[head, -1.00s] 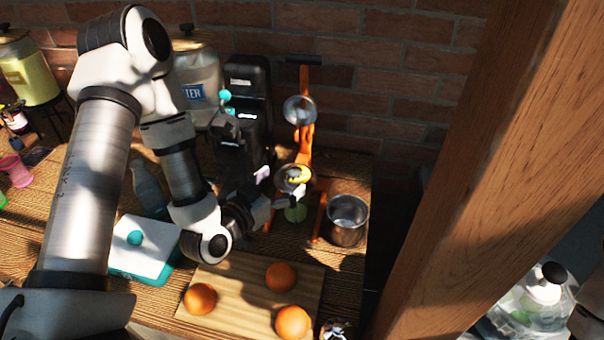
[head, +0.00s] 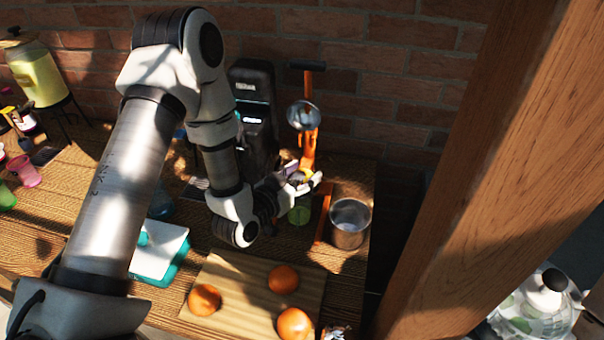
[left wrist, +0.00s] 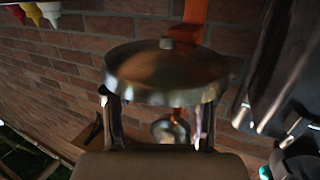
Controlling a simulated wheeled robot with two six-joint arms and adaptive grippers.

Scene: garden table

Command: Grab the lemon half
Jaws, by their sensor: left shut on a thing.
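The orange citrus press (head: 308,150) stands near the right end of the table, its metal upper cup (head: 303,115) raised. My left gripper (head: 304,180) is at its lower cup, shut on the lemon half (head: 298,177), of which only a little yellow shows between the fingers. A green glass (head: 299,212) stands under the lower cup. My right gripper is not seen.
A steel pot (head: 349,224) stands right of the press, close to the table's right end. A cutting board (head: 245,300) with several oranges lies in front. A black coffee machine (head: 252,110) stands behind my left arm. A wooden post (head: 490,180) rises at the right.

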